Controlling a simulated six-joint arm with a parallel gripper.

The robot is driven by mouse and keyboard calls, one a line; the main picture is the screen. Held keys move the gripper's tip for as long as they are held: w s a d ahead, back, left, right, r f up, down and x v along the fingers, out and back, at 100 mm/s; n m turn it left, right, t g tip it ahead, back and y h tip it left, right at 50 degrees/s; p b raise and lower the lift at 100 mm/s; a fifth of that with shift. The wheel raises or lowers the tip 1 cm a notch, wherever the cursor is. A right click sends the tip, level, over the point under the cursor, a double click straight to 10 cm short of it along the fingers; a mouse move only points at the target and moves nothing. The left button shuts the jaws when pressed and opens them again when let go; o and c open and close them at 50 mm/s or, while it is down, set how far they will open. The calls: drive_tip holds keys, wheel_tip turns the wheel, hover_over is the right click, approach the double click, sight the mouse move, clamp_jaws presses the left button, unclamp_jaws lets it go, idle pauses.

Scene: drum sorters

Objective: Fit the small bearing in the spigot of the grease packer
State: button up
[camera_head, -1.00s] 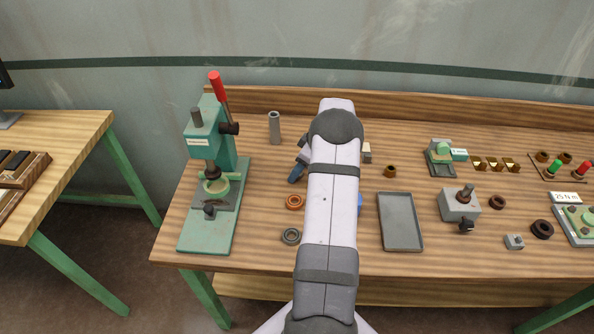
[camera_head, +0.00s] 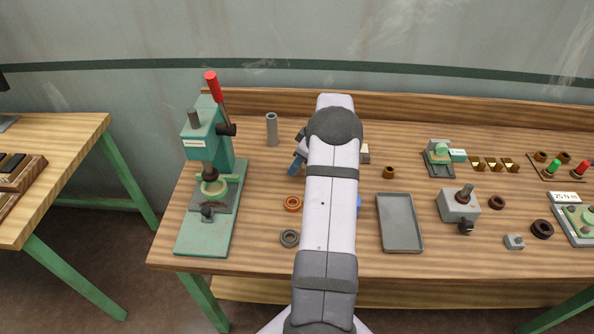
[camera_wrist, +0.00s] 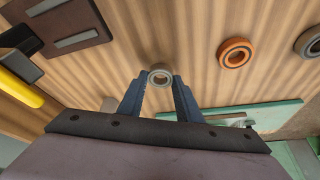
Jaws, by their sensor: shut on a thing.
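The small bearing (camera_wrist: 160,76), a grey ring with a pale centre, sits between the fingertips of my gripper (camera_wrist: 159,80) in the wrist view. My gripper is shut on it. The wood bench shows behind it; I cannot tell the height. In the head view, a blue finger of my gripper (camera_head: 297,166) shows left of my arm, and the held bearing is hidden. I cannot tell for sure which device is the grease packer: a small green device with a pale label (camera_head: 440,156) stands at the back right, and a grey block with an upright post (camera_head: 460,206) stands nearer.
A green press (camera_head: 215,200) stands at the left. An orange ring (camera_head: 293,203) and a grey ring (camera_head: 289,238) lie between it and my arm. A grey cylinder (camera_head: 271,130) stands behind. A flat grey tray (camera_head: 401,237) lies right of my arm.

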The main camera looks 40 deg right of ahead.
wheel_tip(320, 180, up, 7)
drive_tip(key=b, duration=0.2)
drive_tip(key=s+d+r+m+h+p, duration=0.1)
drive_tip(key=s+d+r+m+p, duration=0.2)
drive_tip(key=s+d+r+p, duration=0.75)
drive_tip(key=s+a+f+n+g+y, duration=0.1)
drive_tip(key=s+a+f+n+y, duration=0.1)
drive_tip(key=s+a+n, duration=0.6)
drive_tip(key=shift+s+a+f+n+g+y, duration=0.2)
drive_tip(key=shift+s+a+n+g+y, duration=0.3)
drive_tip(key=shift+s, duration=0.75)
drive_tip(key=shift+d, duration=0.1)
drive_tip(key=shift+t, duration=0.3)
drive_tip(key=shift+f+b, duration=2.2)
drive_tip(key=shift+f, duration=0.75)
